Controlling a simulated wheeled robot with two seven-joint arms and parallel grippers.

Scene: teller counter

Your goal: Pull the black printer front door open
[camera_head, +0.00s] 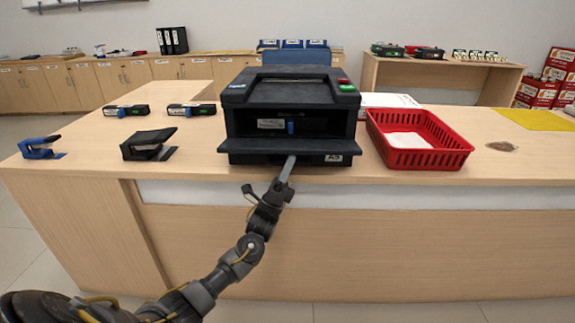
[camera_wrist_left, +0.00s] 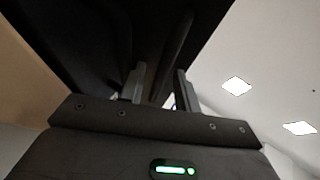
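The black printer (camera_head: 290,88) stands on the counter. Its front door (camera_head: 245,146) is folded down and juts out toward me, about level, with the dark front opening exposed above it. My left gripper (camera_head: 287,168) reaches up from below to the door's front edge, a little left of the "A3" label, and overlaps that edge. In the left wrist view the two fingers (camera_wrist_left: 160,85) stand apart, with a dark panel edge running up between and beyond them. Contact with the door cannot be made out. My right gripper is not in view.
A red basket (camera_head: 425,150) holding white paper stands close to the printer's right. A black stapler (camera_head: 148,145), a blue stapler (camera_head: 40,148) and two black devices (camera_head: 192,109) sit to the left. The counter's front edge lies just below the door.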

